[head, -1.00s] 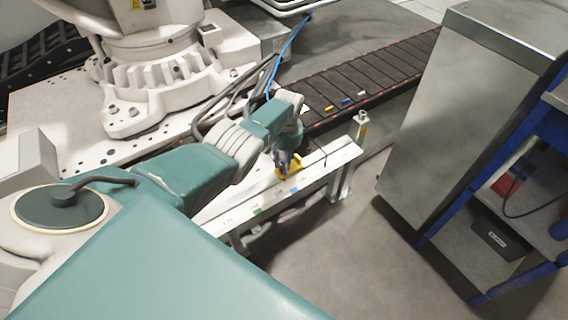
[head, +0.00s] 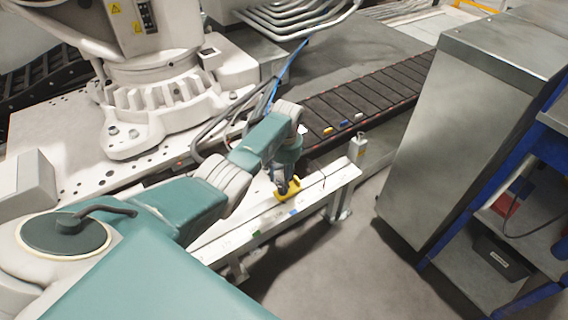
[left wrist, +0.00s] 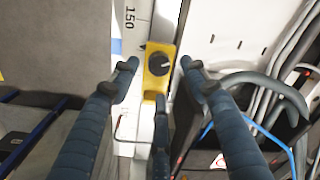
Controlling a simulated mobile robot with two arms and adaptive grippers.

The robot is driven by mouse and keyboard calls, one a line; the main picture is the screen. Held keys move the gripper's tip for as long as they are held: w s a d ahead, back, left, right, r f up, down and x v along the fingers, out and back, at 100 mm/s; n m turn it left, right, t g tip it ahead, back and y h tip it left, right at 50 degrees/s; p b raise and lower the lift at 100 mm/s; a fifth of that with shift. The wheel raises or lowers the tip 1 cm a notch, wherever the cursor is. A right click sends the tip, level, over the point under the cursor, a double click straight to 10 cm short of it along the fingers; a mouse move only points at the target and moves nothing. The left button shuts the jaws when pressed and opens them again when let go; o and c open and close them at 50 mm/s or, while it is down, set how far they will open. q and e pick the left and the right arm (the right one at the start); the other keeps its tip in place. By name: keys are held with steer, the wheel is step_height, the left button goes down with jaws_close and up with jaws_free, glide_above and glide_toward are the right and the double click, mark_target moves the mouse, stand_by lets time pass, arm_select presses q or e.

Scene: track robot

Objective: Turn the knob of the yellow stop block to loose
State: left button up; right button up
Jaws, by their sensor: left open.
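The yellow stop block (head: 293,189) sits on the pale rail (head: 325,181) with a printed scale. In the left wrist view the yellow block (left wrist: 153,84) carries a round black knob (left wrist: 158,64) with a thin light line on its right side. My left gripper (head: 283,186) is right over the block, pointing down. In the left wrist view its dark blue fingers (left wrist: 160,72) are spread open, one on each side of the block and a third below it. The knob lies between the tips; I see no clear contact. My right gripper is not in view.
A dark slatted conveyor (head: 375,95) with small coloured pieces runs behind the rail. A white robot base (head: 150,105) with cables stands at the back left. A steel cabinet (head: 455,120) and a blue-framed rack (head: 480,225) stand right. Floor in front is clear.

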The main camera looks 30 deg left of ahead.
arm_select(q)
step_height(320, 180, up, 8)
steer(key=shift+d, duration=0.2)
stand_by(0.5)
